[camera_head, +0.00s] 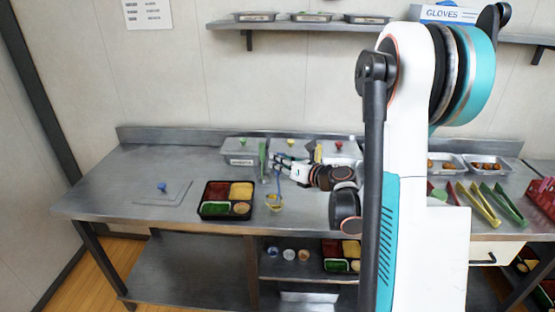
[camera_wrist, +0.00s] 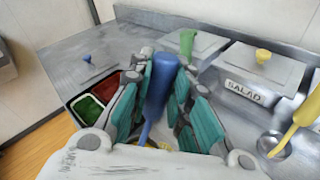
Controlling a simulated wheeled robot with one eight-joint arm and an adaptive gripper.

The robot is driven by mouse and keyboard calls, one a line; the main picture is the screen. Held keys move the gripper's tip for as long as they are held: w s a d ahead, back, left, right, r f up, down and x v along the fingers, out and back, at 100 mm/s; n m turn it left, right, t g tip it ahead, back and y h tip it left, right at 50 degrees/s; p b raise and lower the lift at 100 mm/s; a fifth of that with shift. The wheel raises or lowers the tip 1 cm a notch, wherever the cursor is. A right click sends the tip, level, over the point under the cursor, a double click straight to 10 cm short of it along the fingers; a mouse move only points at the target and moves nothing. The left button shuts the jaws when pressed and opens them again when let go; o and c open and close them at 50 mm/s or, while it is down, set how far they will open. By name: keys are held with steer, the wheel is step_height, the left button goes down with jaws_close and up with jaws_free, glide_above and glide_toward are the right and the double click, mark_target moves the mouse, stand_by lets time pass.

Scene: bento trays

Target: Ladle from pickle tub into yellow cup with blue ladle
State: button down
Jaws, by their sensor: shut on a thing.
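My gripper (camera_wrist: 160,78) is shut on the blue ladle (camera_wrist: 162,82), with the handle upright between the pads. In the head view the gripper (camera_head: 284,166) is in front of the tubs, and the blue stem runs down to a yellow-rimmed round thing (camera_head: 275,207), apparently the yellow cup. It stands right of the black bento tray (camera_head: 228,216). I cannot tell whether the ladle's bowl is in, over or beside it; the wrist view hides it behind my gripper. The tubs stand along the back; no pickle label is readable. A blue-knobbed lid (camera_head: 163,190) lies flat at the left.
A lidded tub marked SALAD (camera_wrist: 250,72) has a yellow knob. A yellow ladle (camera_wrist: 303,118) stands at the right of the wrist view, near a round metal rim. Tongs (camera_head: 480,205) lie further right. The counter's left end is mostly clear.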

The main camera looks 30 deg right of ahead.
steer(key=shift+w+d+m, duration=0.3)
steer(key=w+d+f+m+g+y, duration=0.2)
steer(key=w+d+f+m+g, duration=0.3)
steer(key=f, duration=0.3)
steer(key=shift+w+d+f+m+y, duration=0.25)
steer(key=shift+w+d+m+y, duration=0.15)
steer(key=shift+d+m, duration=0.3)
steer(key=shift+s+d+r, duration=0.1)
steer(key=shift+d, duration=0.15)
stand_by(1.1)
